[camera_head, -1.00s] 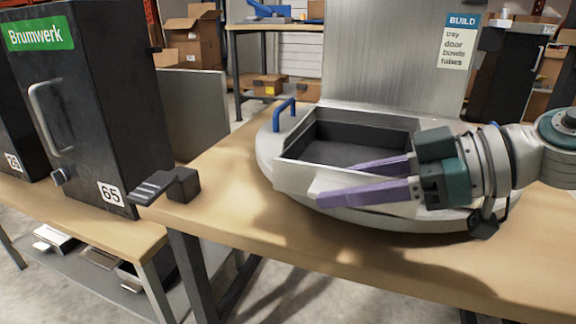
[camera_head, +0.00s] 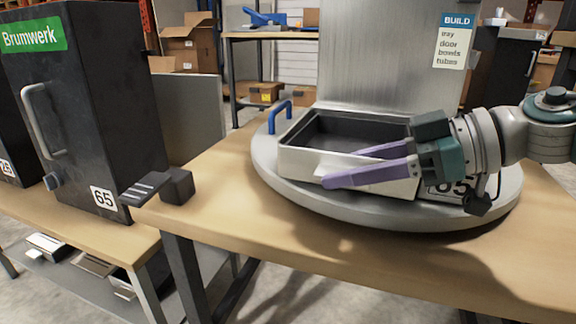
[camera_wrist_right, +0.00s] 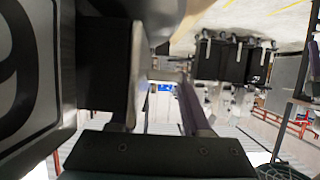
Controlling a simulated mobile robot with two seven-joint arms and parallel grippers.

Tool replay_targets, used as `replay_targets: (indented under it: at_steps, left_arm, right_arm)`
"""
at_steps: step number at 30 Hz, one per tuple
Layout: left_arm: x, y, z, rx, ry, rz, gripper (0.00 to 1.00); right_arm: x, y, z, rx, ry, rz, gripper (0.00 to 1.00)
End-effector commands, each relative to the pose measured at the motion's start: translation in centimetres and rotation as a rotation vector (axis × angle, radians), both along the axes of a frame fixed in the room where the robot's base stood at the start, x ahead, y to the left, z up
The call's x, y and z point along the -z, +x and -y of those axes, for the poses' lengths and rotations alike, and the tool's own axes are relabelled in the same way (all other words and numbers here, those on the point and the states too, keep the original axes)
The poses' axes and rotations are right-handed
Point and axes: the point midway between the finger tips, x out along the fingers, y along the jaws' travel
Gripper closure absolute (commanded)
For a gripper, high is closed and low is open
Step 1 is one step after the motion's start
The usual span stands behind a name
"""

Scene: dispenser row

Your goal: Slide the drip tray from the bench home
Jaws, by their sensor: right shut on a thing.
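The drip tray (camera_head: 288,163) is a pale open box with a dark inside, over the left half of a round grey turntable (camera_head: 330,206) on the bench (camera_head: 270,242). I cannot tell whether it touches the turntable. A "65" label (camera_head: 458,188) shows partly below the gripper. My left gripper is out of view.
A black Brumwerk cabinet (camera_head: 95,110) marked 65 stands at the left. A dark block with a striped plate (camera_head: 172,187) sits at the bench's left corner. A blue handle (camera_head: 281,113) and a tall metal panel (camera_head: 385,55) rise from the turntable. The front bench is clear.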

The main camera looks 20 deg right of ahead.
Motion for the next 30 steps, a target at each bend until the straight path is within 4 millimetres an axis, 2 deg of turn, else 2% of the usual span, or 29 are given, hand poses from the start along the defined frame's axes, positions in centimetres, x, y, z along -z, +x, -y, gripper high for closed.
replay_targets:
  at_steps: [13, 14, 23, 30]
  left_arm:
    - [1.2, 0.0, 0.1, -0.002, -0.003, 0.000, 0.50]
    - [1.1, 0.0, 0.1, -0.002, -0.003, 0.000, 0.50]
    - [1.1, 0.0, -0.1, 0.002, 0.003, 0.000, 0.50]
    - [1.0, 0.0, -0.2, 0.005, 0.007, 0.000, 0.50]
  right_arm:
    - [0.0, 1.4, 0.9, 0.000, 0.001, 0.004, 1.00]
    - [-0.1, 1.4, 0.9, 0.000, 0.001, 0.004, 0.51]
    - [0.0, 1.3, 0.9, 0.000, -0.001, 0.003, 0.18]
    - [0.1, 1.2, 1.0, 0.000, -0.002, -0.002, 0.18]
